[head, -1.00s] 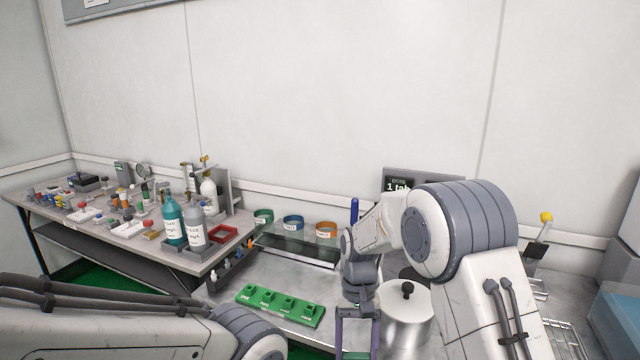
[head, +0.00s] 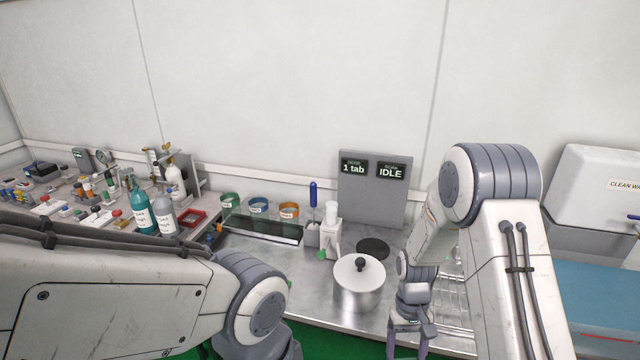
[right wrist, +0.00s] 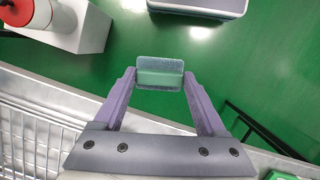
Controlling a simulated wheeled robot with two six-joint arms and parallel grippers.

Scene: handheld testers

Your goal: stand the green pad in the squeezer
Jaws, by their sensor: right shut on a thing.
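The green pad (right wrist: 160,79) is held between the two purple fingers of my right gripper (right wrist: 159,84) in the right wrist view. Its upper part is greyer and looks flat. My right gripper also shows in the head view (head: 410,342), low and right of the lidded pot, its fingertips near the bottom edge; the pad is not visible there. I cannot tell for certain which thing is the squeezer; a white upright device (head: 330,236) with a green tip stands behind the pot. My left gripper is outside the head view; only its arm shows.
The steel pot (head: 358,295) stands in front of a dark round plate (head: 373,248). A grey display panel (head: 372,190) reads "1 tab" and "IDLE". A wire rack (head: 455,300) and a blue basin (head: 605,300) lie to the right. The left table is crowded with bottles and small parts.

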